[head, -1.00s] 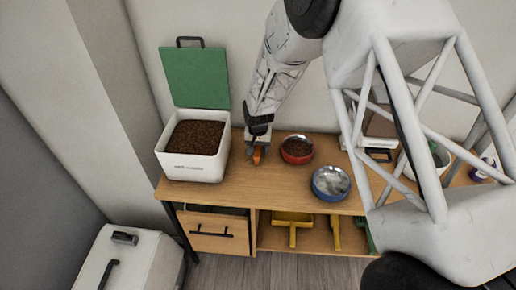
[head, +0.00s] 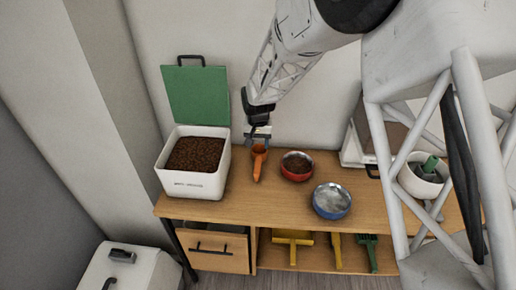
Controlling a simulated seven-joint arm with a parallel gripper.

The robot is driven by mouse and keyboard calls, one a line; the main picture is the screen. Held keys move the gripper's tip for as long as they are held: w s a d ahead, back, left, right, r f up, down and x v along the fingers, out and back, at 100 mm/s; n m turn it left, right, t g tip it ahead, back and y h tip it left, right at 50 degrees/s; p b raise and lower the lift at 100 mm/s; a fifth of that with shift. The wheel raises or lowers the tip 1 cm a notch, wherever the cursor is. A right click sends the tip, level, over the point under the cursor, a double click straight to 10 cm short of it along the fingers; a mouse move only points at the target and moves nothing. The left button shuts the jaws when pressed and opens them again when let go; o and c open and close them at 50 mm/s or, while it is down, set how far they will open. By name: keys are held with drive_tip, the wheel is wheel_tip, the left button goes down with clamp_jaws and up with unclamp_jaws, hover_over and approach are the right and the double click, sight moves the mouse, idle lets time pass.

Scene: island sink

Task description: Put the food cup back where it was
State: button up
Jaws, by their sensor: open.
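The orange food cup (head: 258,164) lies on the wooden table top, between the white food bin and the red bowl. My gripper (head: 258,137) is open just behind and above the cup's far end; whether it touches the cup I cannot tell. The white food bin (head: 193,184) stands at the left with its green lid (head: 196,94) raised and brown kibble (head: 195,154) inside. The red bowl (head: 296,166) to the right of the cup holds brown food.
A blue bowl (head: 332,201) with clear contents stands near the front edge. A white pot (head: 421,178) with a green item stands at the right. Yellow and green tools (head: 292,243) lie on the shelf below. A drawer (head: 218,251) is at the lower left.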

drive_tip(key=shift+r, duration=0.2)
idle(0.7)
drive_tip(key=s+d+r+t, duration=0.1)
drive_tip(key=s+d+r, duration=1.45)
drive_tip(key=r, duration=0.35)
drive_tip(key=s+d+r, duration=0.1)
drive_tip(key=s+d, duration=0.2)
drive_tip(key=s, duration=0.4)
drive_tip(key=s+d+r+t, duration=0.1)
drive_tip(key=s+d+r, duration=0.1)
drive_tip(key=s, duration=0.6)
drive_tip(key=s+d+r, duration=0.2)
drive_tip(key=s+d, duration=0.3)
drive_tip(key=s, duration=0.3)
drive_tip(key=shift+s+r+t, duration=0.2)
drive_tip(key=shift+r+t, duration=0.05)
drive_tip(key=shift+t, duration=0.05)
